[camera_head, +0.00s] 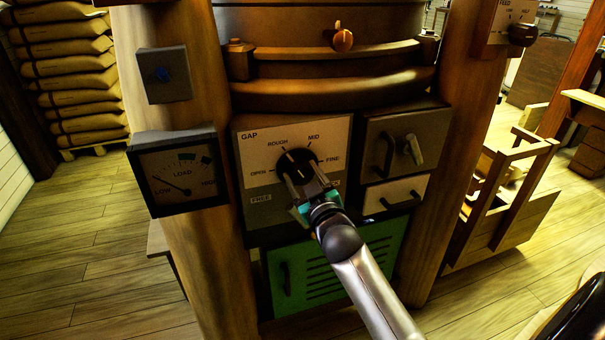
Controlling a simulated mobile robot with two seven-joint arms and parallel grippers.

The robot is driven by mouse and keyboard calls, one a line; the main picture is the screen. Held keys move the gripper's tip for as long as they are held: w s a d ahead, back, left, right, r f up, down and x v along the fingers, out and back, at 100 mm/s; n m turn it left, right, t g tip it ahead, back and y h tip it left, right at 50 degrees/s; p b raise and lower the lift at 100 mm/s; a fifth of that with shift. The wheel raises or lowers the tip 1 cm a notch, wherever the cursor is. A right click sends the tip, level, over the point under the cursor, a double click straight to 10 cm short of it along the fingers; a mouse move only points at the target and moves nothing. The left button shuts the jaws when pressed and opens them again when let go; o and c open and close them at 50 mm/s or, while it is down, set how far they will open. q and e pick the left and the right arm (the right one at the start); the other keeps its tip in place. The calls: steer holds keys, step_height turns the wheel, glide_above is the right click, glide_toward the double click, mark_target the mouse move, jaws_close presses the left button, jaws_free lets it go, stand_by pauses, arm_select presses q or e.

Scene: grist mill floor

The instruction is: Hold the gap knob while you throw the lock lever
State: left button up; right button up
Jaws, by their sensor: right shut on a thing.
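The gap knob (296,160) is a round black knob on the pale GAP panel (253,150), with OPEN, ROUGH, MID and FINE marked around it. My right gripper (304,186) comes up from the lower right and is shut on the knob. Its fingers cover the knob's lower part, so I cannot tell the exact setting. A FREE label (261,198) shows below left of the knob. Another label to the right is mostly hidden by my gripper. I cannot make out the lock lever there. My left gripper is not in view.
Right of the panel is a grey box (375,130) with a bar handle and a turn handle (412,150), above a drawer (396,194). A green vented door (325,277) is below. A load gauge (178,176) is on the left post. Floor at left is clear.

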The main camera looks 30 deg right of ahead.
steer(key=o, duration=1.4)
steer(key=shift+c, duration=0.2)
steer(key=shift+s+a, duration=0.1)
steer(key=shift+s, duration=0.35)
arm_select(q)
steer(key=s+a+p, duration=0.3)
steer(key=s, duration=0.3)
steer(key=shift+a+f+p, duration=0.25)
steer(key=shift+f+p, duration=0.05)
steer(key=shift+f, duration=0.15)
arm_select(e)
steer(key=v, duration=1.4)
steer(key=shift+s, duration=0.15)
steer(key=shift+f, duration=0.15)
